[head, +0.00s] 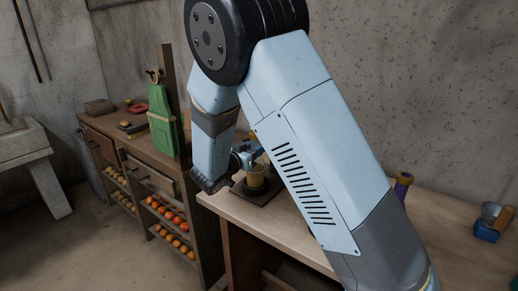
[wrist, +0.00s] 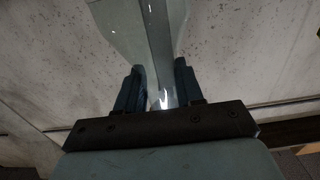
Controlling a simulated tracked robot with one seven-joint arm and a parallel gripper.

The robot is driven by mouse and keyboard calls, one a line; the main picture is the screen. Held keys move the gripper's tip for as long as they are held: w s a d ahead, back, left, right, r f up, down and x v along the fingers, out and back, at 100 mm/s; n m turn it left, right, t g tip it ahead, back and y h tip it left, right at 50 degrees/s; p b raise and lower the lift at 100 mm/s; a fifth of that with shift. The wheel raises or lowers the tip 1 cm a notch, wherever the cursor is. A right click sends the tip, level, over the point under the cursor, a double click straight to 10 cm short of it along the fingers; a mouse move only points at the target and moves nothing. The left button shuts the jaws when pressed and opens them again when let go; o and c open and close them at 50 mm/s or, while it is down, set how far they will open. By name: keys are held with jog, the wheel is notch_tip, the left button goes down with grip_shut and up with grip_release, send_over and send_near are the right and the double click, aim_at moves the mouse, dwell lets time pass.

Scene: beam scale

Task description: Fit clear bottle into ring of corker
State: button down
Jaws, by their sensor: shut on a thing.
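In the wrist view my gripper (wrist: 160,92) is shut on the clear bottle (wrist: 118,28). Its narrow part lies between the two dark fingers, and its wider see-through body spreads towards the top edge. In the head view my gripper (head: 251,154) is small and partly behind my arm, over the back of the pale bench. The bottle is not clear in the head view.
A green upright device (head: 163,122) stands on the brown cabinet (head: 103,124) at left, beside a dark post. Shelves below hold several round fruits. The pale bench (head: 232,207) carries a purple object (head: 402,184) and a blue box (head: 487,231) at right. My arm hides the bench's middle.

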jog(key=c, duration=0.7)
grip_release()
jog(key=shift+f, duration=0.1)
jog(key=v, duration=1.2)
